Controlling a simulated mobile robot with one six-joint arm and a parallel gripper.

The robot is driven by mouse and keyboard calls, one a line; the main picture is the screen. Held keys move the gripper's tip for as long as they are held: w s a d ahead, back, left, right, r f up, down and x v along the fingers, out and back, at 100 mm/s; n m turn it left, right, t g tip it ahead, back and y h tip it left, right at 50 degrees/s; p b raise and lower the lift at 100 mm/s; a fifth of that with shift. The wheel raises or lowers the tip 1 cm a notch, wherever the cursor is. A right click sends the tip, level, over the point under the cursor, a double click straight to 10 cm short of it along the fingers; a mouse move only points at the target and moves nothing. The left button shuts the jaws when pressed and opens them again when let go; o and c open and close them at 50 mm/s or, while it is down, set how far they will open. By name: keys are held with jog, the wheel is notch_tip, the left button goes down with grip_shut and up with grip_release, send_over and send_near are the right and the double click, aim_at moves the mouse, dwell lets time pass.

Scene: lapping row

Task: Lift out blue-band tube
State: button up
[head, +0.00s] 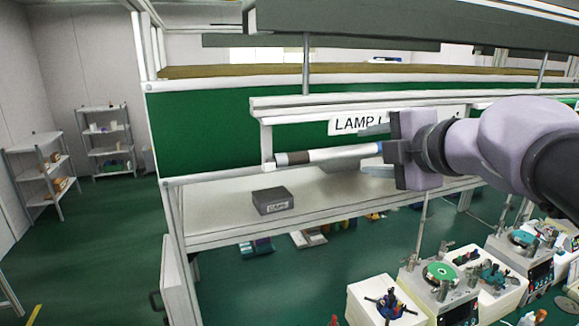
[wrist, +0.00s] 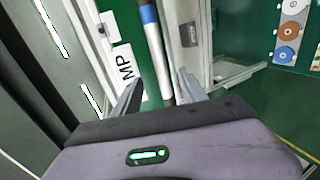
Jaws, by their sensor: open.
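The blue-band tube (head: 335,154) is a long white tube lying nearly level in front of the lamp shelf under the LAMP sign. My gripper (head: 372,150) is open at the right part of the tube and hides what lies beyond. In the wrist view, my gripper (wrist: 161,90) has one finger on each side of the tube. I cannot tell the depth between them.
A grey labelled box (head: 272,201) sits on the white shelf below the tube. The LAMP sign (head: 357,123) and a white rail are close behind and above. Lapping machines (head: 442,285) stand at lower right. Open green floor (head: 95,235) lies at left.

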aim_at(347, 152)
jog(key=b+x, duration=0.3)
jog(key=x, duration=0.5)
jog(key=shift+w+d+f, duration=0.1)
jog(key=shift+w, duration=0.15)
jog(key=shift+s+d, duration=0.1)
jog(key=shift+s, duration=0.1)
jog(key=shift+c, duration=0.9)
grip_shut()
